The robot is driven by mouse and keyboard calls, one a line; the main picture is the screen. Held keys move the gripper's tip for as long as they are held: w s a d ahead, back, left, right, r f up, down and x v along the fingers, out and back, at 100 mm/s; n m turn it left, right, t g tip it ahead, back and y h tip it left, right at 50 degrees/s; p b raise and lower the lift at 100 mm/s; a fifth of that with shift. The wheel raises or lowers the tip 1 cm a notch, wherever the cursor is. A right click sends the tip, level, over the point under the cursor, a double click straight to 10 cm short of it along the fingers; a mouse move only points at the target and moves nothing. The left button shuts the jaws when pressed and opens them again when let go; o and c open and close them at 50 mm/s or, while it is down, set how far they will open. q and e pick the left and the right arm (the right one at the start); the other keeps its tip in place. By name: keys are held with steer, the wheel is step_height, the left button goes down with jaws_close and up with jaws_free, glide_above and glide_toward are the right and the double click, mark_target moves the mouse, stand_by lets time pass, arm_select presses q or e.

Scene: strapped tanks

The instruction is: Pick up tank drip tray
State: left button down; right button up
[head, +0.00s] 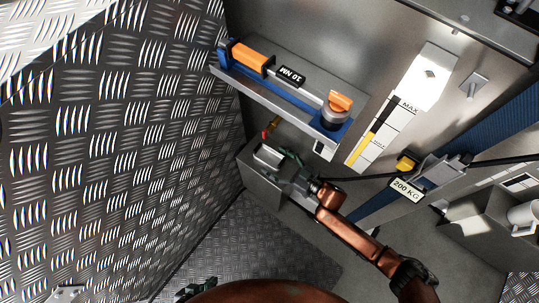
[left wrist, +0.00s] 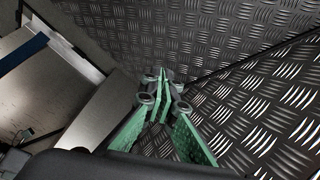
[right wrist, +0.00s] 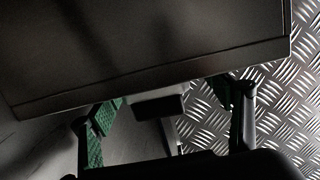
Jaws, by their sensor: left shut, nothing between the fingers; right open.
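A small pale metal tray (head: 267,156), which looks like the drip tray, sits on a grey ledge (head: 262,188) below a small red and yellow tap (head: 270,128). My right gripper (head: 287,165) is open right beside the tray's right side. In the right wrist view its green-padded fingers stand apart on both sides of a small pale block with a dark face (right wrist: 155,107); I cannot tell if they touch it. My left gripper (head: 188,291) is low at the bottom edge, away from the tray. In the left wrist view (left wrist: 161,80) its fingers are together and empty.
A blue shelf (head: 300,105) with an orange-handled torque wrench (head: 253,60) hangs above the ledge. A tread-plate wall (head: 110,150) stands close on the left. A blue strap (head: 385,203) with a 200 KG label (head: 407,190) lies to the right. A dark panel (right wrist: 150,45) fills the right wrist view's top.

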mark_target(270, 157)
steer(key=shift+w+a+f+b, duration=0.5)
steer(key=shift+w+a, duration=0.1)
steer(key=shift+a, duration=0.2)
steer(key=shift+w+a+r, duration=0.15)
steer(key=shift+w+a, duration=0.15)
arm_select(q)
steer(key=w+f, duration=0.1)
steer(key=d+f+t, duration=0.1)
steer(key=shift+w+f, duration=0.3)
steer(key=shift+w, duration=0.05)
arm_select(e)
steer(key=c, duration=1.4)
steer(key=shift+r, duration=0.1)
